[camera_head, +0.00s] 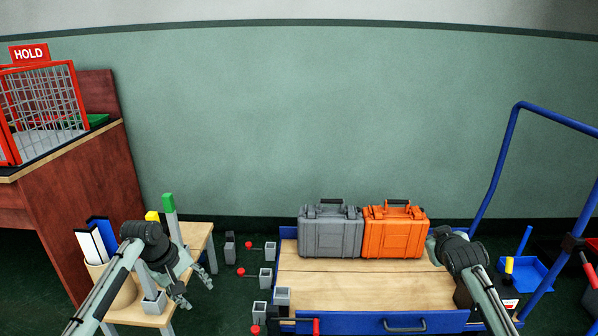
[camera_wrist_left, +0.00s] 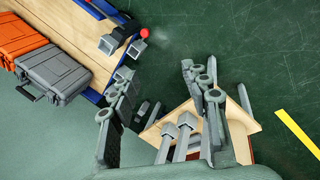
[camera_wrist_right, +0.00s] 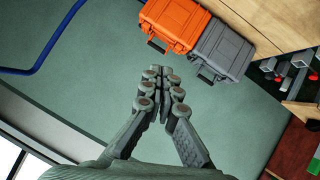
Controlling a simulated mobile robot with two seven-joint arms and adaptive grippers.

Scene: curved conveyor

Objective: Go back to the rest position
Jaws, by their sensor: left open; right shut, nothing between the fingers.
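My left gripper (camera_head: 196,291) is open and empty, in front of a small wooden table (camera_head: 200,240) at the lower left of the head view. In the left wrist view its fingers (camera_wrist_left: 162,80) stand wide apart above the floor and table edge. My right arm comes in over the right end of the cart (camera_head: 360,290). In the right wrist view my right gripper (camera_wrist_right: 158,72) has its fingertips together with nothing between them. In the head view its fingers are not clear. A grey case (camera_head: 330,235) and an orange case (camera_head: 395,235) stand side by side on the cart.
A red wire cage marked HOLD (camera_head: 45,100) sits on a brown counter (camera_head: 80,190) at the left. A bin (camera_head: 120,297) with blue and white items is beside my left arm. Grey sockets with red knobs (camera_head: 265,278) line the cart's left side. A blue rail (camera_head: 510,150) rises at the right.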

